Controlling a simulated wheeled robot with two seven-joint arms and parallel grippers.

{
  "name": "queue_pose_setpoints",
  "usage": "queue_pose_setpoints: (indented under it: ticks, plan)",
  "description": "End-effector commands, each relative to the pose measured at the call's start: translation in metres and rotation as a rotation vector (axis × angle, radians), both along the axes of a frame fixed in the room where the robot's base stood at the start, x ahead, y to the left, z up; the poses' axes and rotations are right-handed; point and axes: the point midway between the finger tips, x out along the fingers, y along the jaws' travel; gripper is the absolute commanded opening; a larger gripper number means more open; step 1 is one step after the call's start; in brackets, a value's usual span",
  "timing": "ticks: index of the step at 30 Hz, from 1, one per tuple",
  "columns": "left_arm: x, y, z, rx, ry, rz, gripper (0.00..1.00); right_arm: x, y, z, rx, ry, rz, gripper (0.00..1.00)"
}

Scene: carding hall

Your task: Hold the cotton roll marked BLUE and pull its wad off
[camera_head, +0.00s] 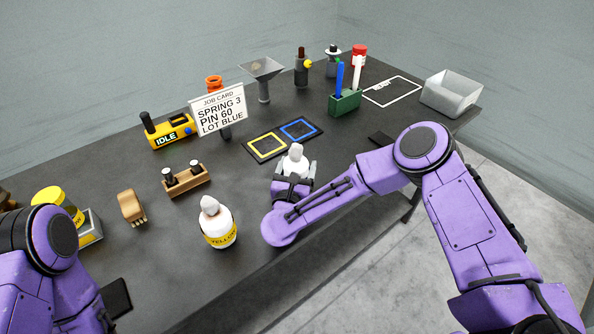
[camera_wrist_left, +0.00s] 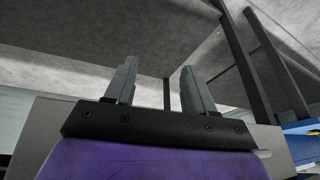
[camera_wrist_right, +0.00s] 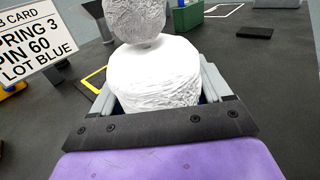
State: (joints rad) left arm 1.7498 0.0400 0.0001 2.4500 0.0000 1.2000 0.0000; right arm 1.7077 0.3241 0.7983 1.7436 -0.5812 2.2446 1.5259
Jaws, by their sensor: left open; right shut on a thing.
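A white cotton roll (camera_head: 293,166) with a pale wad (camera_head: 296,150) on its top stands upright at the table's near side, right of the middle. My right gripper (camera_head: 295,172) is shut around its body. In the right wrist view the roll (camera_wrist_right: 158,75) fills the space between the fingers, and the greyish wad (camera_wrist_right: 135,18) sits on its top. Its label is hidden by the gripper. A second cotton roll (camera_head: 218,225) with a wad on it, marked YELLOW, stands to the left. My left gripper (camera_wrist_left: 158,66) is open and empty in the left wrist view.
A job card (camera_head: 219,108) reads SPRING 3, PIN 60, LOT BLUE. A mat with yellow and blue squares (camera_head: 283,140) lies behind the held roll. A wooden holder (camera_head: 186,180), a brown brush-like piece (camera_head: 131,207) and a yellow IDLE device (camera_head: 167,132) stand left. A metal bin (camera_head: 450,95) stands far right.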

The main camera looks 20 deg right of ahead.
Motion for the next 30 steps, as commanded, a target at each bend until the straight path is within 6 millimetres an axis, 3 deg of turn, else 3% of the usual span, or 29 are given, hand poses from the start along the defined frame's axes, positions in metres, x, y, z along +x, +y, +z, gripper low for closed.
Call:
queue_pose_setpoints:
  ticks: [5,8,14,21,25,30]
  plan:
    - [0.0,0.0,-0.004,0.0,0.0,0.0,0.54,0.001,0.0,0.016,0.003,-0.005,0.0,0.47]
    - [0.0,0.0,-0.01,0.0,0.0,0.0,0.54,-0.004,0.001,0.036,0.003,-0.006,0.003,0.47]
    - [0.0,0.0,-0.028,0.0,0.0,0.0,0.54,-0.051,0.001,0.09,0.002,-0.009,0.004,0.47]
    - [0.0,0.0,-0.047,0.0,0.0,0.0,0.54,-0.116,0.001,0.117,-0.001,-0.005,0.002,0.47]
    - [0.0,0.0,-0.05,0.0,0.0,0.0,0.54,-0.133,0.001,0.126,0.0,-0.004,0.001,0.47]
    - [0.0,0.0,-0.05,0.0,0.0,0.0,0.54,-0.141,0.001,0.13,0.0,-0.001,-0.001,0.47]
